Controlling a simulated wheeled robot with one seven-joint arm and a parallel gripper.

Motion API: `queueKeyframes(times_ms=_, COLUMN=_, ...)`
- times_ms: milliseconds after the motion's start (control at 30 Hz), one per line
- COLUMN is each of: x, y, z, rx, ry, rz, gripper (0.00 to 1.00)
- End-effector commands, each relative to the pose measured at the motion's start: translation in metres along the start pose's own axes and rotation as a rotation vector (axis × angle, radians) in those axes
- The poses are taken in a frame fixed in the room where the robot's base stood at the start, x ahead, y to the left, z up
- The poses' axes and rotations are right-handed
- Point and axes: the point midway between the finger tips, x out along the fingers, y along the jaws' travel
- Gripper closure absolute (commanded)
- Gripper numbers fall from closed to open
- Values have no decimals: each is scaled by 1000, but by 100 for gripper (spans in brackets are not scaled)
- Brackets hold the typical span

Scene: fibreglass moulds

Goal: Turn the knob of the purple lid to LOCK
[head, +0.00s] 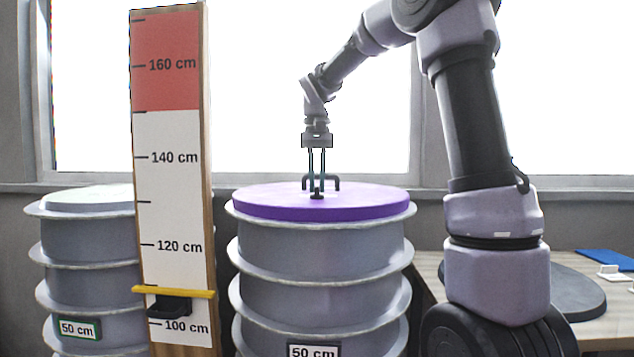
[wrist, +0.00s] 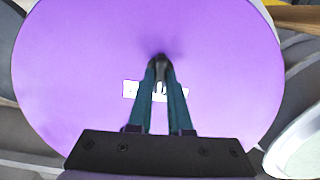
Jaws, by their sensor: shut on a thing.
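The purple lid (head: 265,205) lies flat on top of a grey ribbed drum in the head view. It fills most of the wrist view (wrist: 80,70). My gripper (head: 316,190) points straight down over the lid and is shut on the knob. In the wrist view the two teal fingers of my gripper (wrist: 162,75) meet at the dark knob. A white label (wrist: 130,89) lies by the knob, its lettering mostly hidden behind the fingers.
A tall measuring board (head: 170,200) with a yellow slider (head: 173,291) stands left of the lidded drum (head: 320,240). Another drum (head: 88,235) with a pale top is behind the board. A wooden table (head: 590,265) is at the right, with a dark round disc (head: 580,293) on it.

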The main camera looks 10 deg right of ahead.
Motion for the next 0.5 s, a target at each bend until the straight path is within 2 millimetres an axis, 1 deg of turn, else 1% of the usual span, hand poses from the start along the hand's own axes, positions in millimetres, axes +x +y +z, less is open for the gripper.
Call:
queueKeyframes(times_ms=200, x=-1, y=0, z=0, rx=-203, ry=1, rz=0, gripper=100)
queueKeyframes(times_ms=500, x=-1, y=0, z=0, rx=-448, ry=2, rz=0, gripper=100)
